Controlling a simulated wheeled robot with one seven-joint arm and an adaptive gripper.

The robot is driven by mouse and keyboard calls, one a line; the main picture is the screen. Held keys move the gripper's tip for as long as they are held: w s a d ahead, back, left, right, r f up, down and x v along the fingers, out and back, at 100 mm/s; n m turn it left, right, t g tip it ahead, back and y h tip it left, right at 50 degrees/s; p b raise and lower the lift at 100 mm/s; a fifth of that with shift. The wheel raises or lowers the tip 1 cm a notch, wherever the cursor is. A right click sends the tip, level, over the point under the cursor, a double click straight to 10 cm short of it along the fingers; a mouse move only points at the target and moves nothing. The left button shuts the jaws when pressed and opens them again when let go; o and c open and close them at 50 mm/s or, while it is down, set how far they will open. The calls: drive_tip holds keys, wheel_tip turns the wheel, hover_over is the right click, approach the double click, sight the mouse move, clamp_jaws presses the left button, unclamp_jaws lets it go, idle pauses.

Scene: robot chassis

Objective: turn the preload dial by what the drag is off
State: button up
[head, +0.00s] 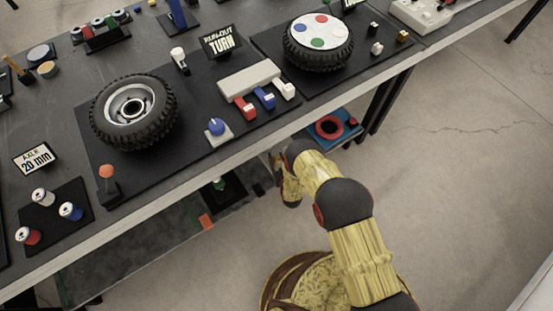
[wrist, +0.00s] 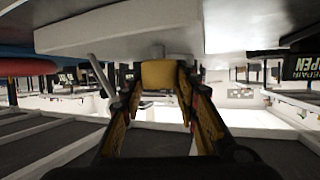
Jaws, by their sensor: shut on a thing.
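My gripper (wrist: 160,82) shows in the wrist view with its two fingers on either side of a small yellow block (wrist: 158,75). It is shut on this block, close under a pale flat surface; I cannot tell whether the block is part of a dial. In the head view my arm reaches to the bench's front edge, and the fingertips are hidden there. A blue knob with a white mark (head: 216,127) sits on a pale base at the bench front, apart from my gripper; it looks like a dial. No drag reading is legible.
A tyred wheel (head: 103,112) lies on a black board (head: 140,185). A second wheel with coloured discs (head: 318,42) lies farther right. Signs read "RUN-OUT TURN" (head: 221,42) and "AXLE 20 mm" (head: 37,157). A red ring (head: 318,127) lies below the bench edge. The floor at right is clear.

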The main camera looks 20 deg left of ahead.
drive_tip(key=shift+m+t+h, duration=0.4)
drive_tip(key=shift+m+h, duration=0.2)
drive_tip(key=o, duration=1.2)
drive_tip(key=shift+c, duration=0.2)
drive_tip(key=v, duration=1.2)
drive_tip(key=shift+h, duration=0.3)
drive_tip(key=shift+a, duration=0.15)
